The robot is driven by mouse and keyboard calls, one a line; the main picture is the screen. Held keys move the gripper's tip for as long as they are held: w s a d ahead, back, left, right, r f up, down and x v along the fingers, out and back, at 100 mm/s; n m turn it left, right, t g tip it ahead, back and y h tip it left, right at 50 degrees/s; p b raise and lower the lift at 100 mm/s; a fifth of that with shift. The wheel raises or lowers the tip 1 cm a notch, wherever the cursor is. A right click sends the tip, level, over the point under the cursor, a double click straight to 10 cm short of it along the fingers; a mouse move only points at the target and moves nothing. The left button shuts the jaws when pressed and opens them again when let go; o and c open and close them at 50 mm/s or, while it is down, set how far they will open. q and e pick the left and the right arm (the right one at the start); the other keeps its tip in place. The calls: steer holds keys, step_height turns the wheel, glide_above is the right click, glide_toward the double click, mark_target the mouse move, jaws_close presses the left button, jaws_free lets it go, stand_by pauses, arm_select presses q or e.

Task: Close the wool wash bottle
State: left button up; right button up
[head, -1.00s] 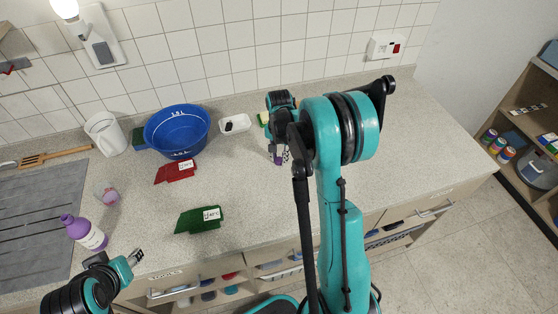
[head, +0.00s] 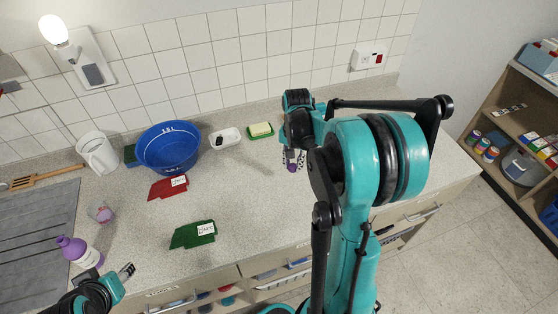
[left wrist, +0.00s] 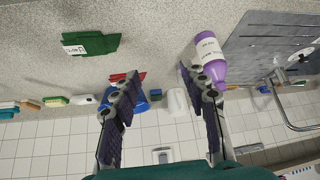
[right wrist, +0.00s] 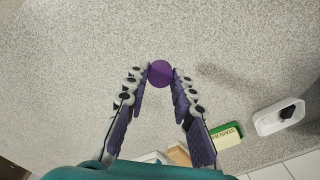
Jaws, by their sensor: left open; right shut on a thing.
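The wool wash bottle (head: 80,252), purple and white-labelled, stands on the counter at the left in the head view. It also shows in the left wrist view (left wrist: 210,50), where its purple neck points down the picture. My left gripper (head: 127,270) is open and empty, just right of the bottle; in the left wrist view the bottle is beside the right finger (left wrist: 203,82). My right gripper (head: 293,160) is shut on a round purple cap (right wrist: 161,73), above the counter and far right of the bottle. The bottle's opening is too small to make out.
Red (head: 167,188) and green (head: 192,236) cloths and a small pinkish thing (head: 101,214) lie between. The counter's middle is clear.

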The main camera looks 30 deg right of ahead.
arm_select(q)
steer(key=shift+r, duration=0.2)
arm_select(e)
steer(key=shift+s+d+r, duration=0.25)
steer(key=shift+s+r, duration=0.1)
steer(key=shift+s, duration=0.2)
steer(key=shift+s+d+r, duration=0.25)
steer(key=shift+s+r, duration=0.1)
steer(key=shift+s, duration=0.15)
